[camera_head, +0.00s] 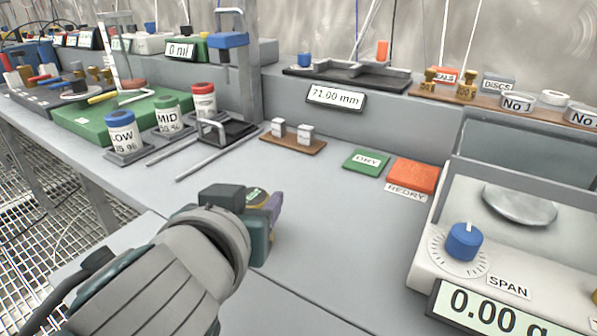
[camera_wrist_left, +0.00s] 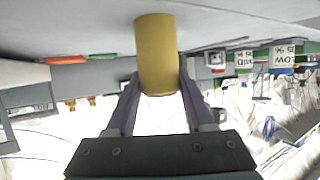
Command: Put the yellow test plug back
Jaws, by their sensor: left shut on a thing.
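My left gripper (camera_head: 272,206) reaches in over the front of the grey bench in the head view. In the left wrist view its two purple fingers (camera_wrist_left: 157,95) are closed on the yellow test plug (camera_wrist_left: 157,52), a plain cylinder. The plug sits between the fingertips and sticks out beyond them toward the bench surface. I cannot tell whether its far end touches the bench. In the head view the gripper hides most of the plug. My right gripper is not in view.
A small wooden stand with two metal blocks (camera_head: 293,145), green DRY (camera_head: 367,161) and orange REDRY (camera_head: 413,175) pads lie behind the gripper. LOW (camera_head: 122,132) and MID (camera_head: 167,118) pots stand left. A scale with a blue SPAN knob (camera_head: 464,242) stands right. The bench between is clear.

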